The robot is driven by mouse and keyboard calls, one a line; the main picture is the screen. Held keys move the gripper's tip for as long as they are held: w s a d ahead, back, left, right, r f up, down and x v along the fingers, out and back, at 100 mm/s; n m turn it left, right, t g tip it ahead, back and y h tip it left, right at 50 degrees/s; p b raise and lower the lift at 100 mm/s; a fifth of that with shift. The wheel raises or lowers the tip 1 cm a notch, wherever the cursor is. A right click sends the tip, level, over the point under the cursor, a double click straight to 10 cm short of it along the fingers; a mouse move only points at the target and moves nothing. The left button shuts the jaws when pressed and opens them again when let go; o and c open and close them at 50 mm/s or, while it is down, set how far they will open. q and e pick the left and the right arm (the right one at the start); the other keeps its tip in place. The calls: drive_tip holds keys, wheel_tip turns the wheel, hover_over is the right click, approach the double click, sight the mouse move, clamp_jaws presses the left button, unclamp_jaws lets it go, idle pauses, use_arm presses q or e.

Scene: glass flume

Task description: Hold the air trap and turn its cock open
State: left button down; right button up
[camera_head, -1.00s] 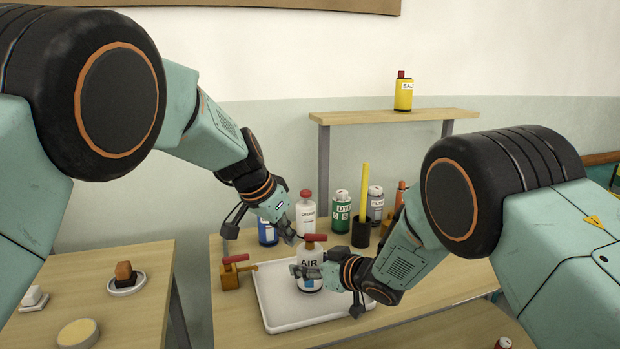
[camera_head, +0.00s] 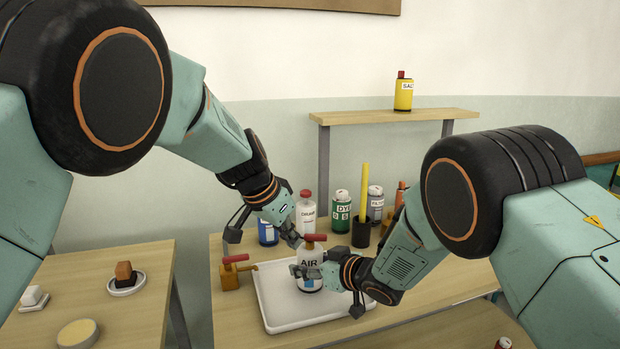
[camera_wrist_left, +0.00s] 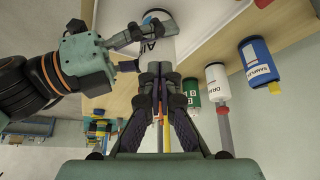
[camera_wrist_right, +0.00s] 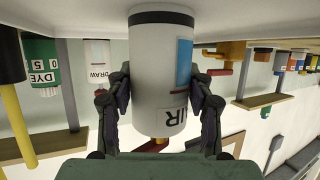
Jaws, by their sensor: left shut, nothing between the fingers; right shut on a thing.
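The air trap (camera_head: 309,262) is a white bottle labelled AIR with a red cock (camera_head: 315,238) on top. It stands upright at the white tray. My right gripper (camera_head: 308,271) is shut around its body; the right wrist view shows the fingers on both sides of the trap (camera_wrist_right: 158,70), with part of the red cock (camera_wrist_right: 152,145) showing. My left gripper (camera_head: 297,240) is shut and empty, its fingertips close beside the left end of the cock. The left wrist view shows its closed fingertips (camera_wrist_left: 160,70) near the trap; the cock is hidden there.
The white tray (camera_head: 275,319) lies on the wooden table. A brass tap with a red handle (camera_head: 232,273) stands left of it. Behind are a DRAW bottle (camera_head: 306,217), a green DYE bottle (camera_head: 341,211) and a dark cup (camera_head: 361,233) with a yellow stick.

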use_arm(q)
drive_tip(key=shift+s+d, duration=0.6)
drive_tip(key=shift+d, duration=0.3)
idle(0.4)
drive_tip(key=shift+s, duration=0.1)
wheel_tip(320, 180, up, 6)
drive_tip(key=shift+s+r, duration=0.15)
drive_tip(key=shift+s, duration=0.1)
idle(0.6)
use_arm(e)
drive_tip(key=o, duration=1.3)
drive_tip(key=shift+o, duration=0.2)
drive_tip(key=shift+v, duration=4.05)
